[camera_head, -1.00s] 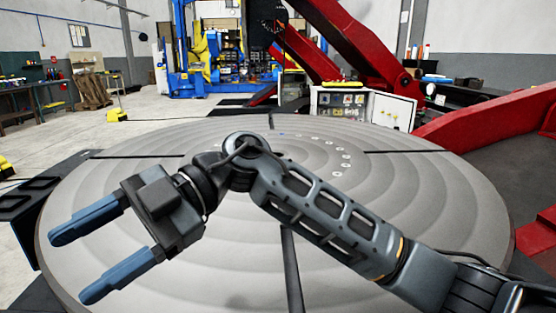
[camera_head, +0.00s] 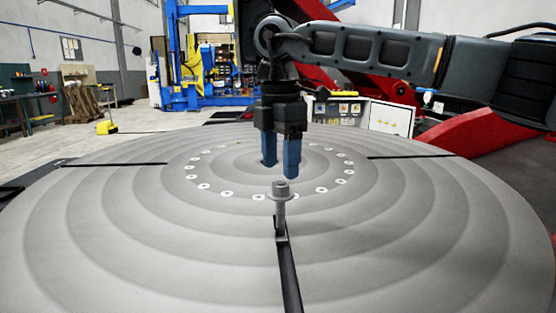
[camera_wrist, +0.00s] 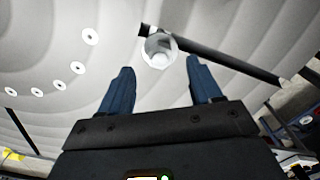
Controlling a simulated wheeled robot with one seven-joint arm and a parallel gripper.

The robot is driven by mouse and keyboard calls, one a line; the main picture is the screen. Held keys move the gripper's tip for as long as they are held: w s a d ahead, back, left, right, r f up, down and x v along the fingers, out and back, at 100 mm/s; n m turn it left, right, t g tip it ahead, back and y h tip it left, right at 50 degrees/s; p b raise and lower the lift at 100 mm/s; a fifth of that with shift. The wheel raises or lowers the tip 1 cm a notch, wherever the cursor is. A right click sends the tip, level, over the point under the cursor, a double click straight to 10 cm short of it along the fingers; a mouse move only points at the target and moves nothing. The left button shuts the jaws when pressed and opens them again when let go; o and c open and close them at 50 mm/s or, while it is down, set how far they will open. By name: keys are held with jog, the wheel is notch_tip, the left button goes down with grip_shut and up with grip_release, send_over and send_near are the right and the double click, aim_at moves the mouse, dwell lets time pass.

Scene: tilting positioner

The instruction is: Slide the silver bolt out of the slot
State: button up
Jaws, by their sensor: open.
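The silver bolt (camera_head: 280,207) stands upright in the dark slot (camera_head: 288,270) of the round grey table (camera_head: 130,230), near the slot's inner end. It has a flange below its head. My gripper (camera_head: 281,172) points down with its two blue fingers apart and empty. In the head view the fingertips are just above and behind the bolt's head. In the wrist view the bolt (camera_wrist: 158,50) lies beyond the fingertips (camera_wrist: 158,68), roughly between their lines. The fingers do not appear to touch it.
A ring of pale round holes (camera_head: 228,194) surrounds the table's centre. Other dark slots (camera_head: 115,163) run outward left and right. Red arms of the machine (camera_head: 470,135) rise behind at right, near a white control box (camera_head: 392,117). The tabletop around the bolt is clear.

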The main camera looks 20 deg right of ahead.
aim_at(279, 182)
notch_tip(279, 182, down, 8)
jog(key=shift+a+r, duration=0.1)
jog(key=shift+r, duration=0.15)
jog(key=c, duration=1.2)
